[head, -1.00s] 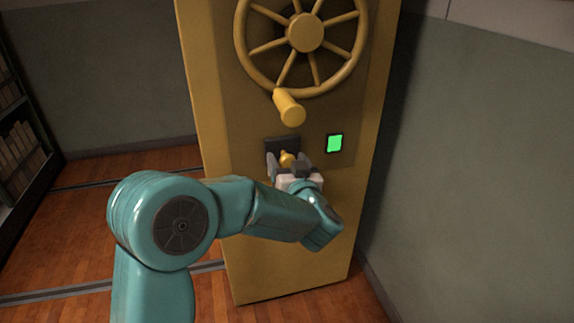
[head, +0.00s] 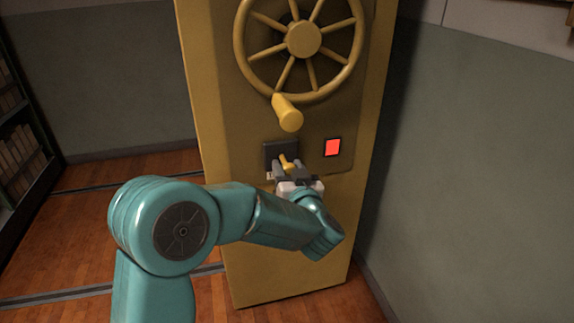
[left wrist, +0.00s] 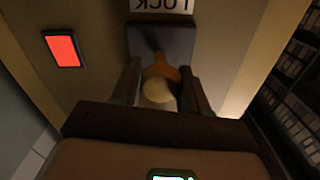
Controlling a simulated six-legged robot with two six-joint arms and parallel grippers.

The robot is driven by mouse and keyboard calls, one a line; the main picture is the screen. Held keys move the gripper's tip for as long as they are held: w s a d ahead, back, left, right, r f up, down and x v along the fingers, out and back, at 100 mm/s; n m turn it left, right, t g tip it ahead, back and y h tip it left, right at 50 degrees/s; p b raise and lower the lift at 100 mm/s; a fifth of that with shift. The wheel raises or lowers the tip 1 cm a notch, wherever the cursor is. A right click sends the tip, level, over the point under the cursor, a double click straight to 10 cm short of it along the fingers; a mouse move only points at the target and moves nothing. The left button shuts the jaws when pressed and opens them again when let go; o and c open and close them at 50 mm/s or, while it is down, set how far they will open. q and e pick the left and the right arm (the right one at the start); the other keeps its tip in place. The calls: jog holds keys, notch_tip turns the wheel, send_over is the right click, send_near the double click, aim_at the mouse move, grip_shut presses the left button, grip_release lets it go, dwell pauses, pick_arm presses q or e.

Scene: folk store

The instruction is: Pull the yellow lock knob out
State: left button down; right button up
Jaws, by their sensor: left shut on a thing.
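The yellow lock knob (head: 286,161) sticks out from a dark square plate (head: 274,150) on the yellow panel, below the handwheel. My left gripper (head: 290,168) is shut on the knob, one finger on each side. In the left wrist view the knob (left wrist: 160,80) sits between the two fingers, with a thin dark stem running from it to the plate (left wrist: 158,38). A LOCK label (left wrist: 162,5) shows upside down beside the plate. My right gripper is not in view.
A yellow spoked handwheel (head: 303,40) with a protruding handle (head: 287,112) is above the plate. A small square indicator (head: 333,147) to the right of the plate glows red. Shelves (head: 20,130) stand at far left; a grey-green wall (head: 470,170) is at right.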

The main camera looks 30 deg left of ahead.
pick_arm(q)
jog(key=shift+s+d, duration=0.3)
jog(key=shift+d, duration=0.1)
jog(key=shift+s+d+f, duration=0.1)
jog(key=shift+f, duration=0.1)
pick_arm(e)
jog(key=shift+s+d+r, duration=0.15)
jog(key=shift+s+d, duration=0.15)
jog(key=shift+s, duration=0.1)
pick_arm(q)
jog(key=c, duration=0.6)
grip_release()
jog(key=shift+s+d+r, duration=0.1)
jog(key=shift+s+r, duration=0.05)
jog(key=shift+r, duration=0.1)
jog(key=shift+o, duration=0.2)
jog(key=shift+f, duration=0.1)
jog(key=shift+s+d+p, duration=0.15)
jog(key=shift+d+p, duration=0.15)
jog(key=shift+d, duration=0.05)
jog(key=p+v, duration=0.3)
jog(key=v, duration=1.2)
jog(key=shift+s, duration=0.15)
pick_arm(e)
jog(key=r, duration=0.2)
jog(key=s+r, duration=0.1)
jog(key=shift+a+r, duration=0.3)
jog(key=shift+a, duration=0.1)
